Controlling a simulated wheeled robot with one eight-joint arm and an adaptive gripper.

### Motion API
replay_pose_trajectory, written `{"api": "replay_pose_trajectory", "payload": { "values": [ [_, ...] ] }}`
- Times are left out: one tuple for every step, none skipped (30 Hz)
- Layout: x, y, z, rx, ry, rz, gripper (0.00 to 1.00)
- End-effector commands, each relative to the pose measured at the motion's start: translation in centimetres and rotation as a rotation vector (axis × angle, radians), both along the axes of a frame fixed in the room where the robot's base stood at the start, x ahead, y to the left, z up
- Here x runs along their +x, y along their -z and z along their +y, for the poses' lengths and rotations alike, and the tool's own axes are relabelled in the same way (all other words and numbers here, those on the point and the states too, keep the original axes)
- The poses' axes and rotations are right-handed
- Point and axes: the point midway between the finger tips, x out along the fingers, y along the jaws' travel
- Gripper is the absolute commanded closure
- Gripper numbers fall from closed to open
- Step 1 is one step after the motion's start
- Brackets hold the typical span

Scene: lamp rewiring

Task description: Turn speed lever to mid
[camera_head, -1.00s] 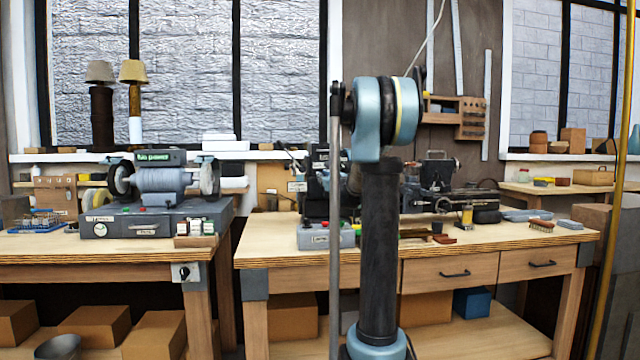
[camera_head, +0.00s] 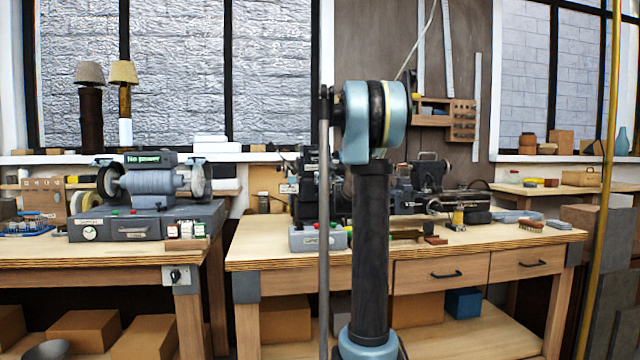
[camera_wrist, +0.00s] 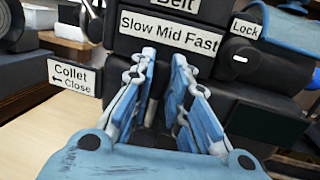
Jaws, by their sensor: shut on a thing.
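In the wrist view my gripper (camera_wrist: 163,58) reaches to the dark front of a machine, just under a white label (camera_wrist: 168,33) reading "Slow Mid Fast". Its two blue-grey fingers are close together, with their tips below the word "Mid". They are shut on the speed lever, which is mostly hidden between them, so its exact setting cannot be told. In the head view the dark machine (camera_head: 308,190) stands on the middle bench, partly behind my arm. My gripper is hidden there.
Labels "Collet Close" (camera_wrist: 75,77) and "Lock" (camera_wrist: 245,28) flank the fingers. A bench grinder (camera_head: 150,185) with a "No power" sign stands on the left bench. A small lathe (camera_head: 435,190) stands right of my arm. The right part of the middle bench top has some bare room.

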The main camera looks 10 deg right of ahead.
Motion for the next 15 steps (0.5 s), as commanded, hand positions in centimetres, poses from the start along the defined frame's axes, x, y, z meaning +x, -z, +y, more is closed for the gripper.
{"api": "replay_pose_trajectory", "payload": {
  "values": [
    [-0.09, 0.09, -0.08, -0.002, 0.002, 0.001, 0.80],
    [-0.09, 0.09, -0.07, -0.002, 0.002, 0.001, 0.73],
    [-0.08, 0.08, -0.07, -0.002, 0.002, 0.001, 0.64],
    [-0.07, 0.07, -0.06, -0.002, 0.002, 0.001, 0.64],
    [-0.06, 0.07, -0.04, -0.001, 0.001, 0.001, 0.64],
    [-0.06, 0.06, -0.04, -0.001, 0.001, 0.001, 0.64],
    [-0.06, 0.06, -0.03, -0.001, 0.001, 0.001, 0.64],
    [-0.05, 0.06, -0.03, -0.001, 0.001, 0.001, 0.64],
    [-0.04, 0.05, -0.02, -0.001, 0.001, 0.001, 0.64],
    [-0.04, 0.05, -0.02, -0.001, 0.001, 0.001, 0.64],
    [-0.03, 0.04, -0.02, -0.001, 0.001, 0.001, 0.64],
    [-0.04, 0.05, -0.01, -0.001, 0.001, 0.000, 0.64],
    [-0.06, 0.04, -0.01, -0.001, 0.001, 0.000, 0.64],
    [-0.12, 0.05, -0.02, -0.001, 0.001, 0.000, 0.64],
    [-0.26, 0.06, -0.05, -0.001, 0.001, 0.000, 0.64]
  ]
}}
